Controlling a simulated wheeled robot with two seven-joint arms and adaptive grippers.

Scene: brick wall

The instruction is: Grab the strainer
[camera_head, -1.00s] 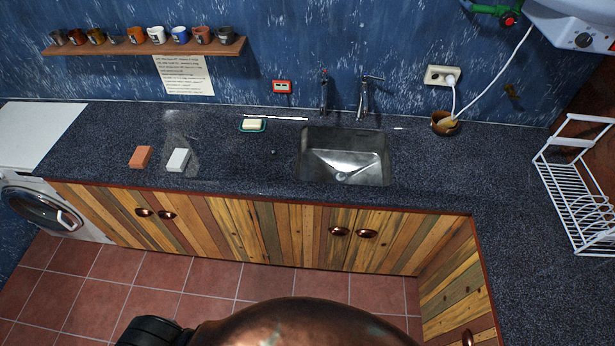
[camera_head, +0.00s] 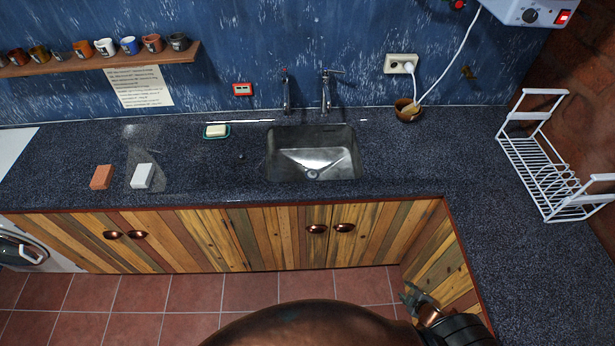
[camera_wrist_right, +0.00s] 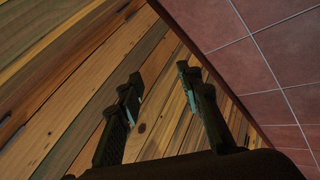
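A small round metal piece (camera_head: 312,174), which looks like the strainer, sits at the bottom of the steel sink (camera_head: 355,150). It is too small to tell whether it is separate from the drain. My right gripper (camera_head: 410,293) is low at the lower right, in front of the wooden cabinet and below the counter, well away from the sink. The right wrist view shows the right gripper (camera_wrist_right: 160,75) with its fingers apart and nothing between them, facing cabinet boards. My left gripper is not in view.
The dark counter (camera_head: 420,165) is mostly clear around the sink. A soap dish (camera_head: 216,131), an orange block (camera_head: 102,177) and a white block (camera_head: 142,176) lie left. Two taps (camera_head: 327,92) stand behind the sink. A bowl (camera_head: 407,110) and white dish rack (camera_head: 552,165) are right.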

